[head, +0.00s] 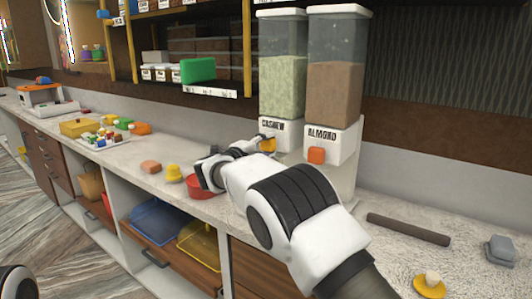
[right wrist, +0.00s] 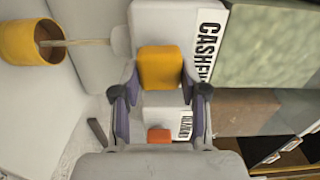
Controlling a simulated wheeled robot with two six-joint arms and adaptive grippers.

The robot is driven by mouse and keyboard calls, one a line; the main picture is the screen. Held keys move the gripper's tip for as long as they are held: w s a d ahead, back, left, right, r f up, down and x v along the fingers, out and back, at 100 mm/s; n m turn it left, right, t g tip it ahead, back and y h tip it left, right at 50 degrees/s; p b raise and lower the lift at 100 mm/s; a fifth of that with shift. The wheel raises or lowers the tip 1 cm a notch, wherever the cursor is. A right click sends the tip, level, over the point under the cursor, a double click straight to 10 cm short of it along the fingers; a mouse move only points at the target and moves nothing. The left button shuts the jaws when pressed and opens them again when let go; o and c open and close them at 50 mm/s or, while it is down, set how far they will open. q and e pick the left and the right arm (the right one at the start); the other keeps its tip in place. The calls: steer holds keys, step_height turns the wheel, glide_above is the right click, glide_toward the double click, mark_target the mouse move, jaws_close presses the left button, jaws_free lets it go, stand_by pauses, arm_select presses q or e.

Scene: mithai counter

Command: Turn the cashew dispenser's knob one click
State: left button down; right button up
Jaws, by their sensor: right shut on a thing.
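The cashew dispenser (head: 283,85) is a clear hopper of pale green contents above a white base marked CASHEW. Its yellow-orange knob (right wrist: 160,67) sits on the white front in the right wrist view. My right gripper (right wrist: 160,90) is shut on this knob, with one finger on each side. In the head view the knob (head: 268,145) is partly covered by my right gripper (head: 264,141). The knob's turn angle is hard to tell. My left gripper is out of view.
The almond dispenser (head: 335,90), with an orange-red knob (head: 316,155), stands close on the right. A red bowl (head: 200,187) and a yellow piece (head: 173,173) are on the counter to the left. A dark bar (head: 408,229) lies on the right.

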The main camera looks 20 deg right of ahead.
steer(key=shift+w+r+m, duration=0.1)
steer(key=shift+r+m, duration=0.2)
steer(key=o, duration=1)
steer(key=shift+o, duration=0.7)
steer(key=shift+w+f, duration=0.1)
steer(key=shift+f, duration=0.15)
